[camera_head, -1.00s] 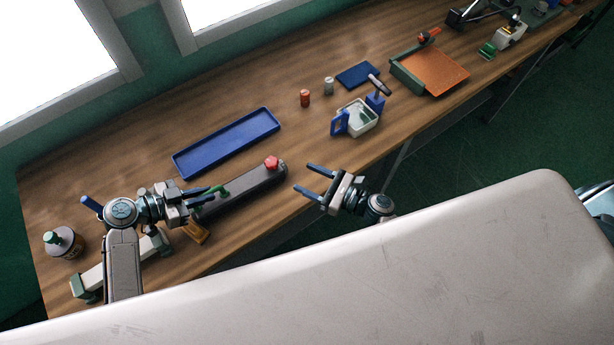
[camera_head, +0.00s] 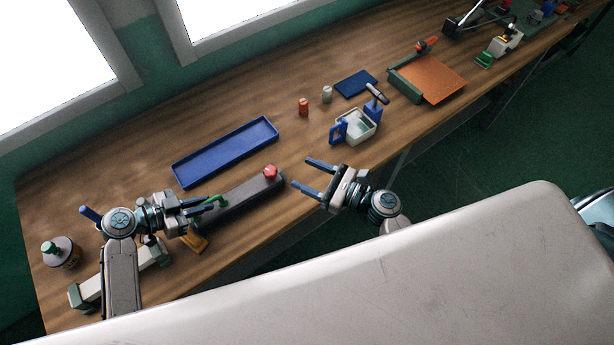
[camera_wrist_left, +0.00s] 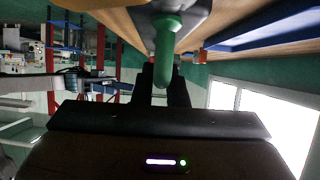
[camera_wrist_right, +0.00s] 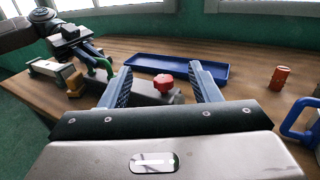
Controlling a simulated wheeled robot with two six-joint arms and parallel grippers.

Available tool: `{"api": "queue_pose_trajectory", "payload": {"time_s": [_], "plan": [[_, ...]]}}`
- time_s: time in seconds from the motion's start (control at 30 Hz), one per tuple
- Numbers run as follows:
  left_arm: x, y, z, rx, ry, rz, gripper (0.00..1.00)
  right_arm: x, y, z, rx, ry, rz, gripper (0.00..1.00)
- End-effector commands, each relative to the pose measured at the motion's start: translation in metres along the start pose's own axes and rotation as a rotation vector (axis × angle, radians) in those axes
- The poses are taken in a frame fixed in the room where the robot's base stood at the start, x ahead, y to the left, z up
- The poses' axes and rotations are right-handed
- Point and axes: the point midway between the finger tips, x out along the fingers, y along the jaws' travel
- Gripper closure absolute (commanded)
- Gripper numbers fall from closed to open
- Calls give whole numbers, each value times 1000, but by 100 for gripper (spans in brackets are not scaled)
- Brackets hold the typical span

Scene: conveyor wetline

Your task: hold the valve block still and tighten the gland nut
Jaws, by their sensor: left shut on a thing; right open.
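The valve block is a long dark grey body (camera_head: 240,199) lying along the front of the bench, with a red gland nut (camera_head: 270,172) at its right end and a green handle (camera_head: 216,200) at its left. My left gripper (camera_head: 203,207) is shut on the green handle, which also fills the top middle of the left wrist view (camera_wrist_left: 165,45). My right gripper (camera_head: 306,174) is open and empty, just right of the nut and apart from it. In the right wrist view the red nut (camera_wrist_right: 163,82) appears between the two spread blue fingers.
A blue tray (camera_head: 178,181) lies behind the block. An orange cylinder (camera_head: 303,107), a pale cylinder (camera_head: 327,94) and a white bin with blue handles (camera_head: 352,132) stand farther right. A jar with a green lid (camera_head: 60,251) stands far left.

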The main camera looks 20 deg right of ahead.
Motion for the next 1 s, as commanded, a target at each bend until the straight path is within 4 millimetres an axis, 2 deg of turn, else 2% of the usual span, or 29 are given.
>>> {"api": "queue_pose_trajectory", "payload": {"time_s": [0.27, 0.8, 1.0], "plan": [[0, 0, 0, 1, 0, 0, 100, -4, 0, -1, 0, 2, 0, 43], [0, 0, 0, 0, 0, 0, 100, -58, 0, -1, -1, 3, 1, 43], [0, 0, 0, 0, 0, 0, 100, -70, 0, -1, -1, 1, 0, 43]]}}
